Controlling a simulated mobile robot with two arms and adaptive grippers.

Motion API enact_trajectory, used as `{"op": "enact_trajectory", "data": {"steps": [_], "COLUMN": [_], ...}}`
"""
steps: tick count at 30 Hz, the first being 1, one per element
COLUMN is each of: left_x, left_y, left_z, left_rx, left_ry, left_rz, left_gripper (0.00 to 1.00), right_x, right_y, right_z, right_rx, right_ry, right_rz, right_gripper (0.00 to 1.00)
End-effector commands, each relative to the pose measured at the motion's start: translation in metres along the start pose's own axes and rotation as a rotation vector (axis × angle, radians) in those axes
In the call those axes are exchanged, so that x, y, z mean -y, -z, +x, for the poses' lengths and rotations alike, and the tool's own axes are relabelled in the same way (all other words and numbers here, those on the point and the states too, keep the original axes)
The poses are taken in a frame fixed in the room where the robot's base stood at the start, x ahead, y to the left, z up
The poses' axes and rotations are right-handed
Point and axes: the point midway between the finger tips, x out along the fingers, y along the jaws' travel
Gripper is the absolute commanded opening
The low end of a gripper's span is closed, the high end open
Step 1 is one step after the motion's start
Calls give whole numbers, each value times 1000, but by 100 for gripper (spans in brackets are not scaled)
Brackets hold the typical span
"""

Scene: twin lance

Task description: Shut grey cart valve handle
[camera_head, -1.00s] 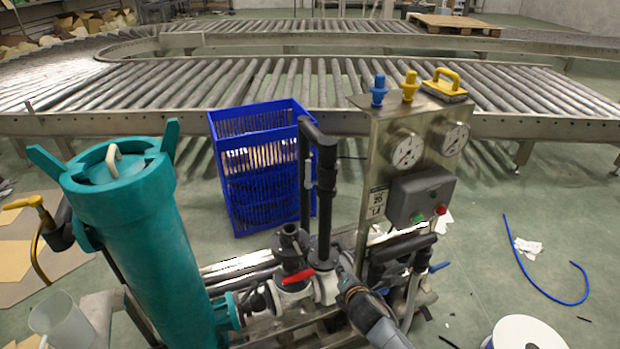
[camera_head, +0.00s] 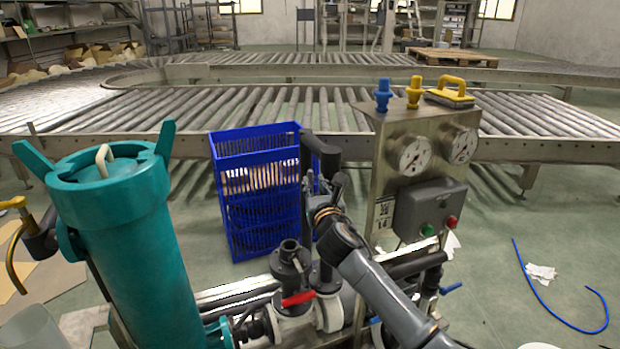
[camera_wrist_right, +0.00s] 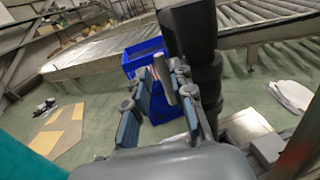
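The grey valve handle (camera_wrist_right: 163,78) is a slim lever beside the cart's upright black pipe (camera_wrist_right: 188,35). In the right wrist view it shows between the fingers of my right gripper (camera_wrist_right: 164,102), which are spread apart. I cannot tell whether a finger touches it. In the head view my right gripper (camera_head: 323,190) is raised close to the black pipe (camera_head: 319,146) and hides most of the handle there. A red valve handle (camera_head: 298,299) sits lower on the cart's piping. My left gripper is not in view.
A teal filter vessel (camera_head: 130,240) stands at the left. A blue crate (camera_head: 255,190) is behind the pipe. A panel with gauges (camera_head: 414,155) and a grey button box (camera_head: 428,208) stands right of my arm. A roller conveyor (camera_head: 100,147) crosses behind.

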Motion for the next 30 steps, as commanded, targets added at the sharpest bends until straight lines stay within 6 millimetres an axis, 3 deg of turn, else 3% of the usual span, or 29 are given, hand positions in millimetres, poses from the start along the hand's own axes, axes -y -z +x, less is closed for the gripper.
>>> {"op": "enact_trajectory", "data": {"steps": [7,15,27,30], "left_x": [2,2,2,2], "left_y": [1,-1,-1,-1], "left_z": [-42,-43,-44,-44], "left_rx": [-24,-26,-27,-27], "left_ry": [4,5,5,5], "left_rz": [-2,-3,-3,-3], "left_gripper": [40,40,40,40], "right_x": [-1,0,0,0], "right_y": [2,2,0,0], "right_z": [37,59,63,63], "right_rx": [-1,-1,-1,-1], "right_ry": [0,1,-1,-1], "right_rz": [2,2,2,2], "right_gripper": [24,24,24,3]}}
